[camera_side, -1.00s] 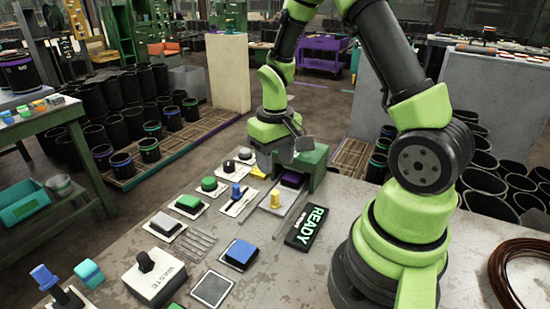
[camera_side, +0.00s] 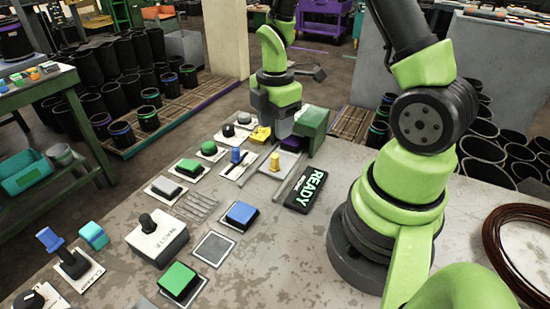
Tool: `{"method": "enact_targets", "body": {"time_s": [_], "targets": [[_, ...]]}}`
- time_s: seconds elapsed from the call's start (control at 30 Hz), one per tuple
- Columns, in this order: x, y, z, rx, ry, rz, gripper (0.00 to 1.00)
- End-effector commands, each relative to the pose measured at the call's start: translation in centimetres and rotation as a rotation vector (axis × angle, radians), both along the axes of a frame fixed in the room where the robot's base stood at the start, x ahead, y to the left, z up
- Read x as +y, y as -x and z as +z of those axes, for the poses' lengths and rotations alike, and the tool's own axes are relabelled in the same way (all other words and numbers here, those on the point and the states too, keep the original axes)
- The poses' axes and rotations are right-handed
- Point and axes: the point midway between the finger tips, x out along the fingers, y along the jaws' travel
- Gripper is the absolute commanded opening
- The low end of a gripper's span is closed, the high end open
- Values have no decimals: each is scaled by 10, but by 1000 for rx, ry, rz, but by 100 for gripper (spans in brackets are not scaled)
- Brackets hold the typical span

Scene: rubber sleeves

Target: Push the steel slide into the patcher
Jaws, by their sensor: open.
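The green patcher (camera_side: 314,122) stands near the far edge of the table. A purple part (camera_side: 291,144) shows in its opening. The steel slide (camera_side: 267,170) lies in front of the patcher, with an upright yellow knob (camera_side: 275,161) on it. My gripper (camera_side: 273,117) is open and points down beside the left side of the patcher. It is behind the slide, apart from the knob. A yellow block (camera_side: 260,134) is just in front of the gripper. The fingertips are partly hidden, and I cannot tell whether they touch anything.
A black READY sign (camera_side: 306,188) lies right of the slide.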

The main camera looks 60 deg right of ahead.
Motion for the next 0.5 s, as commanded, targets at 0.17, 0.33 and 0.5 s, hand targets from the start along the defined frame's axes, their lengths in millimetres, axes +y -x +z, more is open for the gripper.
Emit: {"method": "enact_targets", "body": {"time_s": [0.17, 0.33, 0.5], "targets": [[0, 1, -22, 6, -3, 5, 47], [1, 1, -53, 7, -2, 4, 47], [0, 1, -79, 5, -1, 3, 47]]}}
